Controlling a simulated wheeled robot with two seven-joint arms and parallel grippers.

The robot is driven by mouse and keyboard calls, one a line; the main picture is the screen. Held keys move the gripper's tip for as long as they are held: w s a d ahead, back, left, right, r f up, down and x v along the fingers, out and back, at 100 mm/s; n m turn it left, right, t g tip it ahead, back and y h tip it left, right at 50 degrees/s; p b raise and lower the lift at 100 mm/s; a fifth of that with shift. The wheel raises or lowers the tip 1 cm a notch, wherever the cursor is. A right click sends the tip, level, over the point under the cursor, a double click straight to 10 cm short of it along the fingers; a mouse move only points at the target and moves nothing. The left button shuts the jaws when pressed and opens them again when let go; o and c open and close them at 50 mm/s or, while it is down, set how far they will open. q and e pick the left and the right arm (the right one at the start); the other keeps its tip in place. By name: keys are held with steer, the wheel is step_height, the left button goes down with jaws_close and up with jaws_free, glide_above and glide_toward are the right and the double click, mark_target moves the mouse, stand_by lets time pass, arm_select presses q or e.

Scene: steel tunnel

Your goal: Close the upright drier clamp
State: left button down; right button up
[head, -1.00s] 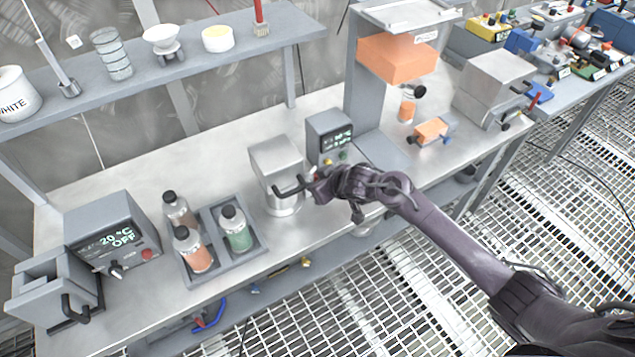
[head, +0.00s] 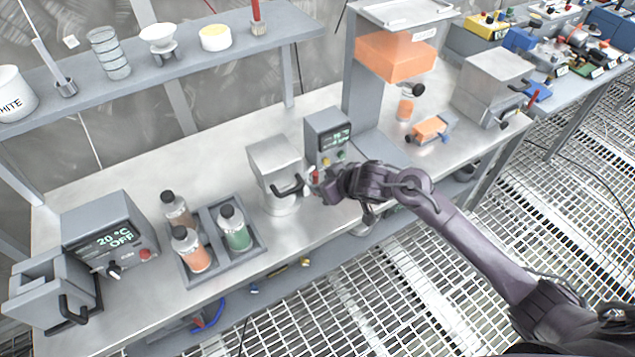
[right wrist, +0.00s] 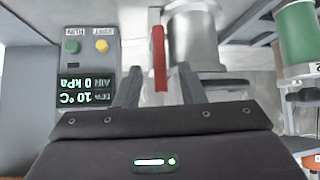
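The upright drier appears to be the grey box-topped unit (head: 276,158) with a black handle and a metal cylinder below, in the middle of the bench in the head view. A red lever (right wrist: 159,58), which looks like its clamp, stands out beside the metal cylinder (right wrist: 195,38) in the right wrist view. The lever's red end (head: 314,176) also shows in the head view. My right gripper (right wrist: 159,88) is open, its two fingers apart with the lever's end between them. Contact with the lever cannot be told. My left gripper is not in view.
A control box (head: 330,136) with a lit display, green and yellow buttons stands right behind the drier. A bottle tray (head: 262,243) is to the left. A post with an orange block (head: 395,56) rises to the right. The bench front edge is close below my arm.

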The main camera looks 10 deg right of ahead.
steer(key=shift+v, duration=1.65)
steer(key=shift+a, duration=0.1)
